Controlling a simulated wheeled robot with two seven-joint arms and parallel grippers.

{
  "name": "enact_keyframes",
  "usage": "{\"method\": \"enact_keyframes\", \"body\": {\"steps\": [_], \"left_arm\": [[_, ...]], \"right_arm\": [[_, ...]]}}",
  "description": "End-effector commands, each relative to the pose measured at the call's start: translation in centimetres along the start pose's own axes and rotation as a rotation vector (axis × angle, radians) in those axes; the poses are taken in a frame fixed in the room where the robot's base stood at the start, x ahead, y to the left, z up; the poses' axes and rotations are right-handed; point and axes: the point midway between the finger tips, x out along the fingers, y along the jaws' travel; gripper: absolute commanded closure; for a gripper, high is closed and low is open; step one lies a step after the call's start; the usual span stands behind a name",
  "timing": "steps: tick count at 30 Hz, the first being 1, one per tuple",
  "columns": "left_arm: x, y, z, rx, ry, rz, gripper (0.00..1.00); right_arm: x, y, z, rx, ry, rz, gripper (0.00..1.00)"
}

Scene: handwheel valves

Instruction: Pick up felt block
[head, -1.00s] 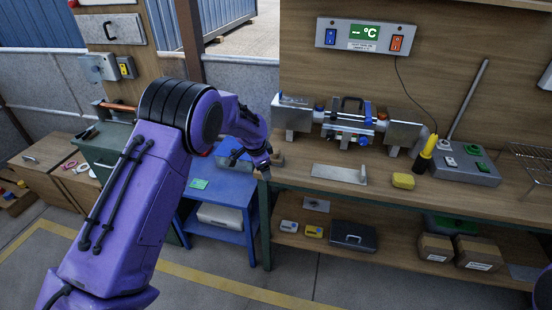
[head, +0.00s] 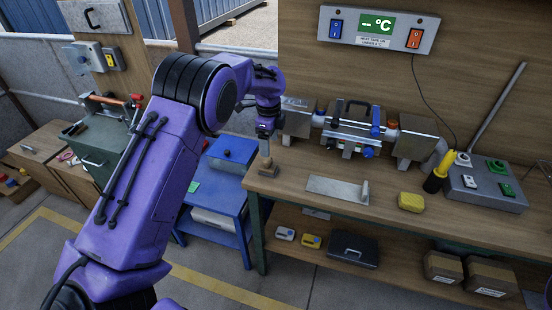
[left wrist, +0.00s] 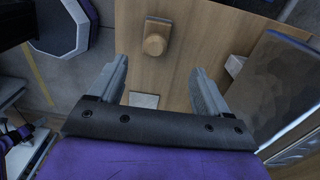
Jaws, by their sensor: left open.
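The block's underside is hidden. My right gripper is not in view.
The workbench (head: 318,166) also carries a clamped metal apparatus (head: 350,127), a flat metal plate with a handle (head: 338,189), a yellow sponge-like block (head: 411,201) and a grey control box (head: 485,185). A blue table (head: 220,185) stands left of the bench, lower down.

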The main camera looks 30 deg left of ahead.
Motion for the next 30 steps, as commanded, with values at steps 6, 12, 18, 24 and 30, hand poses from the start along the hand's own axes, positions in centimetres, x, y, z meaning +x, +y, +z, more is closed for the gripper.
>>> {"method": "enact_keyframes", "body": {"steps": [6, 12, 18, 24, 30], "left_arm": [[3.2, 0.2, 0.4, -0.004, -0.002, 0.005, 0.22], [5.7, 0.4, 0.6, -0.010, -0.002, 0.003, 0.22], [9.2, 0.8, 0.4, -0.007, -0.003, 0.004, 0.22], [10.6, 0.8, 0.3, -0.006, -0.001, 0.001, 0.22], [10.6, 0.7, 0.2, -0.005, 0.000, 0.000, 0.48]], "right_arm": [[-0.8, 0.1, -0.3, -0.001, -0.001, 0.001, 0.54], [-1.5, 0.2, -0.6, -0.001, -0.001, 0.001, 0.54], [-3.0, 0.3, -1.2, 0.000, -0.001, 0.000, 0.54], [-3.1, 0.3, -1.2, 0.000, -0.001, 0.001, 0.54], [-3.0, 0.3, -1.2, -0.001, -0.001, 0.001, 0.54]]}}
